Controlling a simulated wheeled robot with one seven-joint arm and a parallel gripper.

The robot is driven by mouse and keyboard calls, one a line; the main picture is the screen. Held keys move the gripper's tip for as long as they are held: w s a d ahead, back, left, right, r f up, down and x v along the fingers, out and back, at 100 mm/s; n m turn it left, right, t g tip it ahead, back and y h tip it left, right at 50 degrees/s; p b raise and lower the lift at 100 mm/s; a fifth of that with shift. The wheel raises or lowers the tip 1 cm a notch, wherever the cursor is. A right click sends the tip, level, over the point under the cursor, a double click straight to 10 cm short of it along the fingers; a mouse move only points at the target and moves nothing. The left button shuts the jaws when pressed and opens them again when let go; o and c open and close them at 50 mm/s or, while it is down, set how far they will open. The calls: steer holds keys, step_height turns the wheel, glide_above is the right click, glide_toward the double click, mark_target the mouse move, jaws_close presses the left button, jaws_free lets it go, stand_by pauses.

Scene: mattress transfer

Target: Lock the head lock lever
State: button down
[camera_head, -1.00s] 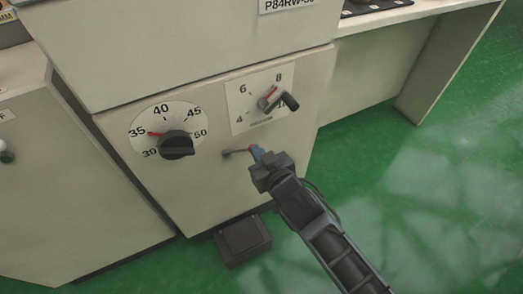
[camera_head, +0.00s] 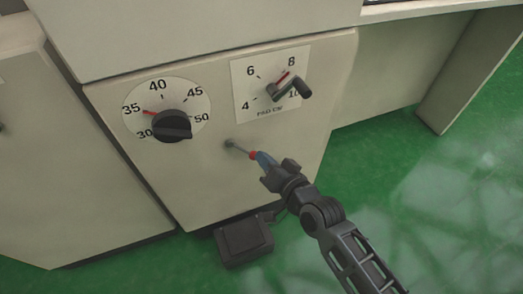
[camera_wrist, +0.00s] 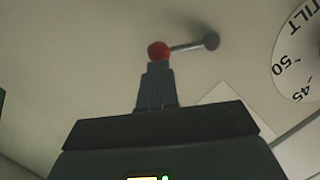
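The head lock lever (camera_head: 241,149) is a short thin rod with a red ball knob (camera_head: 253,155) on the front of the beige machine. It slants down to the right from its pivot. The lever also shows in the wrist view (camera_wrist: 187,46), with its knob just beyond my fingertips. My gripper (camera_head: 263,158) is at the knob from the lower right, with its blue-grey fingers close together and no clear gap between them. The tips seem to touch the knob; the ball is not seen enclosed between them.
A black dial knob (camera_head: 172,126) marked 30 to 50 is up and left of the lever. A black crank handle (camera_head: 290,88) on a scale plate is up and right. A dark pedal box (camera_head: 243,240) is below. Green floor (camera_head: 450,200) is open at right.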

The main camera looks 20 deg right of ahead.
steer(key=shift+w+a+f+m+y+b, duration=0.1)
steer(key=shift+a+f+m+y+b, duration=0.2)
steer(key=shift+f+m+b, duration=0.55)
steer(key=shift+a+n+b, duration=0.2)
steer(key=shift+n+b, duration=0.05)
steer(key=shift+b, duration=0.1)
